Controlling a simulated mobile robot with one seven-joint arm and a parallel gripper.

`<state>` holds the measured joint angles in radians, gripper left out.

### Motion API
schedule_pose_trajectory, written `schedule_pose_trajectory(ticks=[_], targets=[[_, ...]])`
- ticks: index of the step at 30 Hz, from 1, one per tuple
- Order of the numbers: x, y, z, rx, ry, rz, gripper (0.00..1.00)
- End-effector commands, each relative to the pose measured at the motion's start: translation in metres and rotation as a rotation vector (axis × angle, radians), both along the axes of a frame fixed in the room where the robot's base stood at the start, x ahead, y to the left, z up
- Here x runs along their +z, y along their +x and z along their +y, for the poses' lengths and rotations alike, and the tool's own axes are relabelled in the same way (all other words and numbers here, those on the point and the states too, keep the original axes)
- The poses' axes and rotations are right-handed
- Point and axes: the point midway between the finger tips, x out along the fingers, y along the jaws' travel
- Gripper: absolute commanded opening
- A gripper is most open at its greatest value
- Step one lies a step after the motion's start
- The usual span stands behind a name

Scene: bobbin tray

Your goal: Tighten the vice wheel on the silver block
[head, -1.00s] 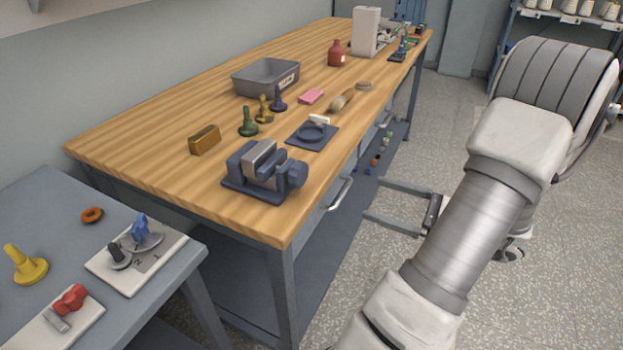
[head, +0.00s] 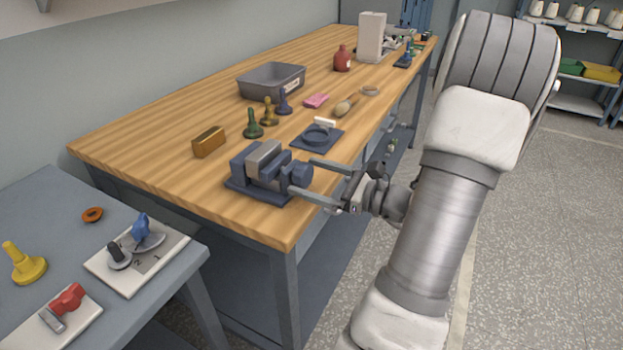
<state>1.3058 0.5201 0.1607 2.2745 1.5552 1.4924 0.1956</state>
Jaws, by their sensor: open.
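The blue vice (head: 243,183) stands near the front right edge of the wooden bench. The silver block (head: 266,157) sits between its jaws, its top showing above them. The vice wheel (head: 299,173) is on the vice's right end, facing the bench edge. My gripper (head: 303,178) is open and comes in from the right. Its two fingers reach to either side of the wheel, one beyond it and one in front. I cannot tell whether the fingers touch the wheel.
A grey side table (head: 60,225) stands at the left. The bench's near left corner is clear.

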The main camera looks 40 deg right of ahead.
Motion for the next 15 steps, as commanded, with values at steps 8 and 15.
schedule_pose_trajectory(ticks=[8, 15], targets=[[0.0001, 0.0012, 0.0005, 0.000, 0.000, 0.000, 1.00], [0.0000, 0.0010, 0.0004, 0.000, 0.000, 0.000, 0.57]])
